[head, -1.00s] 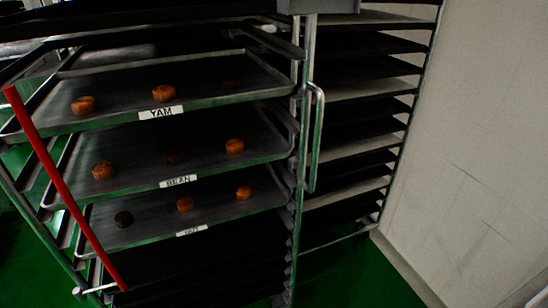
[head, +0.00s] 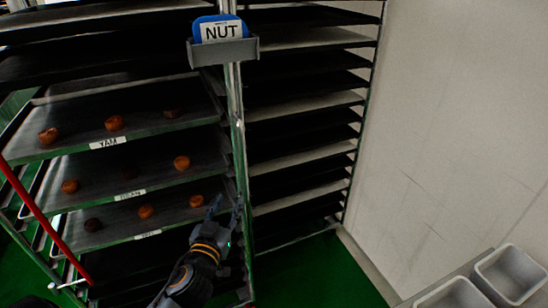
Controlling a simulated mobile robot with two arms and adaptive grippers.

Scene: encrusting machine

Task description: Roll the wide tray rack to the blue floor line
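A metal tray rack (head: 237,130) fills the left of the head view, with labelled trays on its shelves: a YAM tray (head: 70,148), a tray below it that appears to read BEAN, and a lower one with an unclear label. Small round buns sit on these trays. My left gripper (head: 229,200) is in front of the rack's right upright, low down, with its two fingers apart and pointing up. I cannot tell whether the upright is between the fingers or behind them. My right gripper and the blue floor line are not in view.
A second bank of dark shelves (head: 305,140) stands right of the upright. A pale wall (head: 450,130) rises on the right, with empty light bins (head: 511,274) at its foot. A red bar (head: 40,220) slants at the left. Green floor (head: 320,275) shows at lower centre. A NUT card (head: 221,31) is in a holder above.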

